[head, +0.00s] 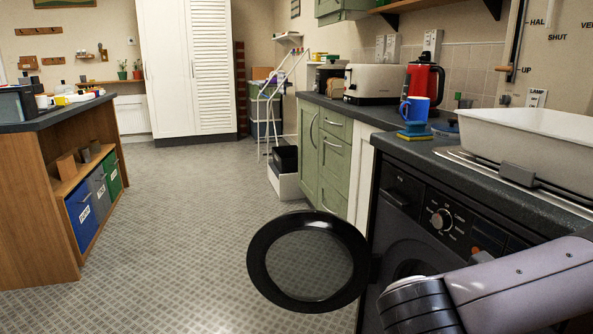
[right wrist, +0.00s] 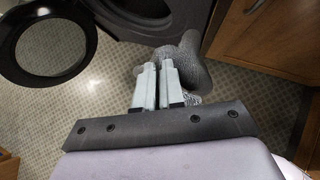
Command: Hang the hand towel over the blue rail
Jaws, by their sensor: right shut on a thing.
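In the right wrist view, my right gripper (right wrist: 159,67) is shut on a bunched grey, textured cloth (right wrist: 191,72), which looks like the hand towel. The cloth hangs beyond and beside the fingertips, in front of the washing machine's dark opening (right wrist: 152,25). I cannot tell whether part of it is still inside. In the head view only my right forearm and wrist show at the lower right; the gripper and cloth are out of sight. My left gripper is in neither view. I see no blue rail in either view.
The washing machine (head: 440,215) has its round door (head: 262,262) swung open into the floor space; the door also shows in the right wrist view (right wrist: 88,45). A wooden cabinet (right wrist: 270,35) is right of the opening. The counter above holds a white basin (head: 535,135) and blue mug (head: 415,108).

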